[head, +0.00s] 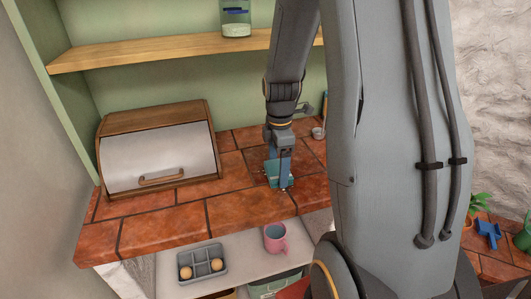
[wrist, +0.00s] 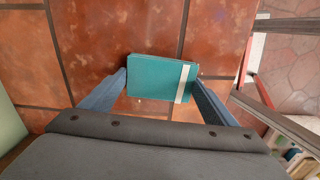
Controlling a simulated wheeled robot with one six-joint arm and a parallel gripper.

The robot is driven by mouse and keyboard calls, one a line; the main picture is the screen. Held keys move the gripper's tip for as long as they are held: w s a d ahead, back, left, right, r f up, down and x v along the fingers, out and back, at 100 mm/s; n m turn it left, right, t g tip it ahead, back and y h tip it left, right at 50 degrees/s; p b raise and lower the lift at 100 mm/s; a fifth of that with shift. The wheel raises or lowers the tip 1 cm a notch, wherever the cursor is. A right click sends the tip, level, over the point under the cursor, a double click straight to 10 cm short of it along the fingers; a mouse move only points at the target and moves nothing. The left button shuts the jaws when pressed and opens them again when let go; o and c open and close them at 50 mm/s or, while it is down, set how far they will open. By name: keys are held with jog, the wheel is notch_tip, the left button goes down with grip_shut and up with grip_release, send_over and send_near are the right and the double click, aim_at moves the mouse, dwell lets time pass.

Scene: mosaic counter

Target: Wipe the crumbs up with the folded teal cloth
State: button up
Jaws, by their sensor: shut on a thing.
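The folded teal cloth (wrist: 155,75), with a pale stripe near its right end, is between the two blue fingers of my gripper (wrist: 160,88) in the wrist view. The gripper is shut on it. In the head view the cloth (head: 272,173) is low at the front part of the tiled counter (head: 170,222), under my gripper (head: 279,180). I cannot tell whether the cloth touches the tiles. Small pale specks, perhaps crumbs, show faintly on the tiles around the cloth in the wrist view; they are too small to tell for sure.
A wooden bread bin (head: 158,150) stands on the counter to the left. A shelf (head: 160,51) with a jar (head: 235,18) is above. Below the counter are a grey tray (head: 203,264) and a pink mug (head: 275,238). Bare tiles lie between bin and gripper.

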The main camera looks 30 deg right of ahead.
jog(key=shift+s+d, duration=0.15)
jog(key=shift+d, duration=0.65)
jog(key=shift+d+p, duration=0.2)
jog(key=shift+p, duration=0.2)
jog(key=shift+w+a+p, duration=0.2)
jog(key=shift+a+p, duration=0.1)
jog(key=shift+a, duration=1)
jog(key=shift+w+a+p, duration=0.25)
jog(key=shift+a+p, duration=0.1)
jog(key=shift+a, duration=1)
jog(key=shift+w+a+p, duration=0.2)
jog(key=shift+a+p, duration=0.1)
jog(key=shift+a, duration=1)
notch_tip(320, 180, up, 4)
jog(key=shift+s+d+f+p, duration=0.1)
jog(key=shift+f+p, duration=0.1)
jog(key=shift+p, duration=0.9)
jog(key=shift+r+p, duration=1.85)
jog(key=shift+r, duration=0.45)
